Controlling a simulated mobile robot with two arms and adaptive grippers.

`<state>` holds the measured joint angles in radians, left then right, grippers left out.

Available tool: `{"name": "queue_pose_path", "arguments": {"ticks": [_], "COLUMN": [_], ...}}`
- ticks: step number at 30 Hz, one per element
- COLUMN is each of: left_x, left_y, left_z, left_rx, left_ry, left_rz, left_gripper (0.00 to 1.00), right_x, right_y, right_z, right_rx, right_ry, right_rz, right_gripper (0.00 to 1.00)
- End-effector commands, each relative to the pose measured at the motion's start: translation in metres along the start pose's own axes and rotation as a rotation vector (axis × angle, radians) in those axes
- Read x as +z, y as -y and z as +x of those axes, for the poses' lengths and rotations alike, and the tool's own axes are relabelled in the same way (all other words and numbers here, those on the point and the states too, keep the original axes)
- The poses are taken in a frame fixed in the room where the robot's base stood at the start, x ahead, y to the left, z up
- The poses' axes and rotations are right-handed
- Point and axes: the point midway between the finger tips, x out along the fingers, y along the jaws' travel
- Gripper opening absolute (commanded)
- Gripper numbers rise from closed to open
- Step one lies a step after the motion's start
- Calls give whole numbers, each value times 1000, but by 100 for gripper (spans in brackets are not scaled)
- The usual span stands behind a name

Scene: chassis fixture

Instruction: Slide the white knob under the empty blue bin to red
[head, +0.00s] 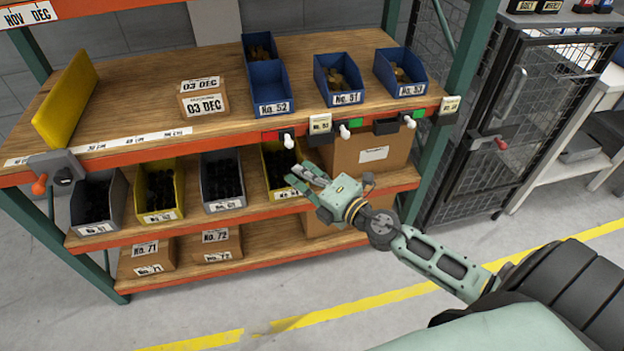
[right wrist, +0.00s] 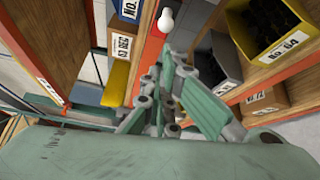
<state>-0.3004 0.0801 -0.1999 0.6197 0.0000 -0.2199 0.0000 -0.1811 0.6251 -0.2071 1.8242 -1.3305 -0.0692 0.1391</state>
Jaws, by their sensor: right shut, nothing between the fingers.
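The blue bin No. 52 (head: 270,88) at the left of the row looks empty in its front part; brown pieces show in the blue compartment behind it. Below it, on the orange shelf edge, is a white knob (head: 288,141) on a dark slider, with a red patch (head: 270,136) showing to its left. No green shows there. A white knob (right wrist: 166,20) and a red strip also show in the right wrist view. My right gripper (head: 301,179) is shut and empty, below and in front of the knob, apart from it. My left gripper is out of view.
Blue bins No. 51 (head: 338,82) and No. 53 (head: 400,74) hold brown pieces; each has a white knob below with green showing. A yellow bin (head: 277,172) and grey bins sit on the lower shelf. Open floor lies in front.

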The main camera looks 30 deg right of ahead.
Motion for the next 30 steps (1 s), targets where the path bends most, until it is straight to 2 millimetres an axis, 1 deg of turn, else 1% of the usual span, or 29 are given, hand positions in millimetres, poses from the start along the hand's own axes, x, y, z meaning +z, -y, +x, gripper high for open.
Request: {"name": "queue_pose_path", "arguments": {"ticks": [1, 3, 10, 14, 27, 29, 30], "left_x": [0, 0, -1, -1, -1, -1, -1], "left_y": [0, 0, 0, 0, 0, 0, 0], "left_z": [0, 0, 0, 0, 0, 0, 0], "left_rx": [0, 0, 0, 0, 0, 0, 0], "left_ry": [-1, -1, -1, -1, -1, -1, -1], "left_rz": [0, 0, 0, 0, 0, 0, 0], "left_gripper": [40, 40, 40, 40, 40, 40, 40], "right_x": [-1, -1, -1, 0, 0, 0, 1], "right_y": [2, 2, 0, 0, 0, 2, 7], "right_z": [-8, -17, -34, -36, -36, -36, -36], "right_rx": [-3, -3, -1, -1, -1, -4, -12], "right_ry": [1, 2, 0, 1, 0, 1, 6], "right_rz": [5, 3, 2, -1, -1, 4, 16], "right_gripper": [0, 0, 0, 0, 0, 0, 0]}}
